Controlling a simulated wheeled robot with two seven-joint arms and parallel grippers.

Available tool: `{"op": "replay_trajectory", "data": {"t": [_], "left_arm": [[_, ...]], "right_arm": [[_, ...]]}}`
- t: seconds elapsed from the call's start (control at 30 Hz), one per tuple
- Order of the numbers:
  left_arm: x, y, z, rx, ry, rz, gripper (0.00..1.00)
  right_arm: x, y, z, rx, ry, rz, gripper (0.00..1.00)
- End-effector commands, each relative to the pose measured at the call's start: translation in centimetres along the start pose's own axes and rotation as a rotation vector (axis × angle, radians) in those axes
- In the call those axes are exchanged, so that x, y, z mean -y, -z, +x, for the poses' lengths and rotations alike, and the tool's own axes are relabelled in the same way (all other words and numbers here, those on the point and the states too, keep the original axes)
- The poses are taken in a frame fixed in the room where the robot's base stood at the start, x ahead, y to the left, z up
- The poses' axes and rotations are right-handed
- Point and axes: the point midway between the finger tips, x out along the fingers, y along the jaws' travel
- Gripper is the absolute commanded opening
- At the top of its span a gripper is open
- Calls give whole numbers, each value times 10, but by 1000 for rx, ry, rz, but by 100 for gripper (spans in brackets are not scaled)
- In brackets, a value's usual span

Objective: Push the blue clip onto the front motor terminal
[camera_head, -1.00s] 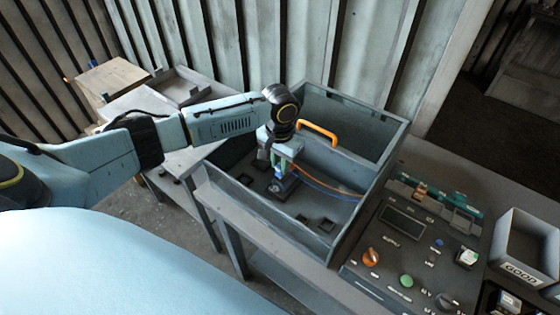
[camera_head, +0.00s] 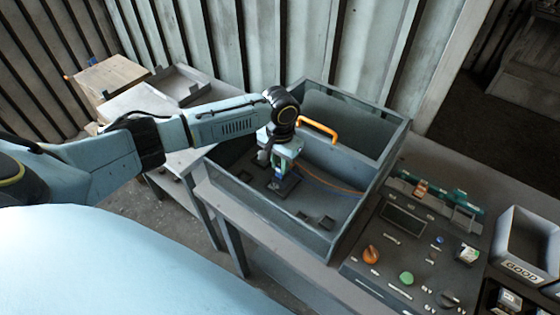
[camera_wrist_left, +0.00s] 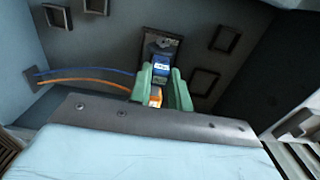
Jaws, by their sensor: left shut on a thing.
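My left gripper (camera_head: 283,170) reaches down into the grey open box and is shut, its green fingers (camera_wrist_left: 162,85) close around a blue clip. The blue clip (camera_wrist_left: 162,73) carries a white label and shows between the fingertips in the left wrist view. An orange clip (camera_wrist_left: 155,96) shows just below it in that view, also between the fingers. The motor (camera_wrist_left: 162,50) is a dark shape in a seat on the box floor, right at the fingertips. The fingers and clip hide its terminals, so I cannot tell whether the blue clip touches the front one. My right gripper is not in view.
Blue and orange wires (camera_wrist_left: 85,82) run from the clips to the box wall. The box (camera_head: 345,190) has an orange handle (camera_head: 318,130) and several empty seats on its floor. A control panel (camera_head: 405,245) and a bin marked GOOD (camera_head: 522,268) stand to the right.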

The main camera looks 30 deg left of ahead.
Motion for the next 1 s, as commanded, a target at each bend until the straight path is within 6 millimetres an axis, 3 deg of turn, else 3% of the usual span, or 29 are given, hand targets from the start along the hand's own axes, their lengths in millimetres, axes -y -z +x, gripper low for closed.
{"op": "replay_trajectory", "data": {"t": [0.03,0.07,0.23,0.63,1.0], "left_arm": [[0,0,1,0,0,0,6],[0,0,1,0,0,0,22],[0,0,1,0,0,0,44],[0,1,-8,-2,0,0,45],[0,1,-86,-5,0,1,45]], "right_arm": [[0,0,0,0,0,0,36],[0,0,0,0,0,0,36],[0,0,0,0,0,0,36],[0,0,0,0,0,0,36],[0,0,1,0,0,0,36]]}}
